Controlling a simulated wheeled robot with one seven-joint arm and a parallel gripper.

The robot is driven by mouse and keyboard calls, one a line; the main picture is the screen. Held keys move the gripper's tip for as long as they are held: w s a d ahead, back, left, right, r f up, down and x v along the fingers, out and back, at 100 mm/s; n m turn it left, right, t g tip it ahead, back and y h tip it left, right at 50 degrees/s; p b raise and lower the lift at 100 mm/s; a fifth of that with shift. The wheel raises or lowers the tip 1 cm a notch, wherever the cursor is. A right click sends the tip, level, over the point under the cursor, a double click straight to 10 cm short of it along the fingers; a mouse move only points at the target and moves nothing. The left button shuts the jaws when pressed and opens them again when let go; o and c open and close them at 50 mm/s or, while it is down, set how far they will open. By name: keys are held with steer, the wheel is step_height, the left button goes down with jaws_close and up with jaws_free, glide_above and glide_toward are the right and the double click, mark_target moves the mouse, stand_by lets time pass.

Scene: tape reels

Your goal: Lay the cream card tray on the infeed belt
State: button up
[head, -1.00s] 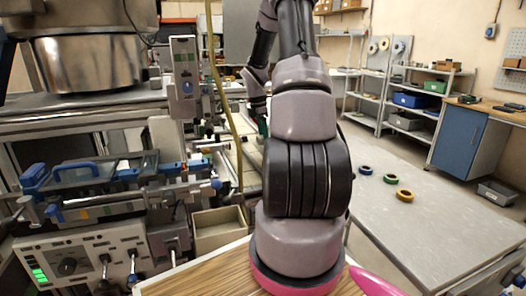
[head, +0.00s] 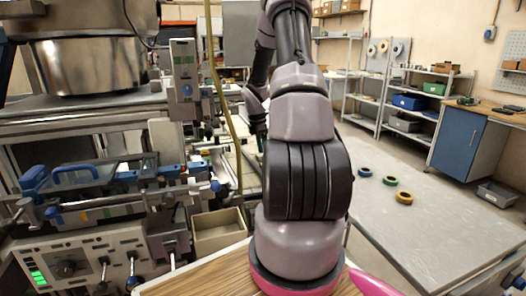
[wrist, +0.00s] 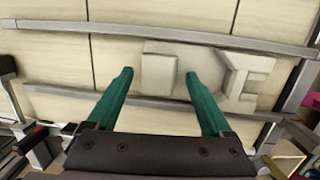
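The cream card tray (wrist: 158,72) is a pale, blocky shape in the wrist view, just beyond my fingertips. Its colour is close to that of the cream belt surface (wrist: 55,60) beneath it. The tray lies near the belt's far rail; whether it touches that rail I cannot tell. My gripper (wrist: 159,73) has two teal fingers spread apart, with nothing clamped between them. The right fingertip overlaps the tray in the picture.
Metal rails (wrist: 60,94) run along the belt. In the head view, a machine with blue handles (head: 75,172) stands left, with an open bin (head: 218,236) beside it.

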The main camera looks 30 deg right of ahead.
steer(key=shift+r, duration=0.1)
step_height(320, 180, up, 12)
steer(key=a, duration=0.1)
steer(key=shift+w+a, duration=0.25)
steer(key=shift+a, duration=0.15)
stand_by(0.5)
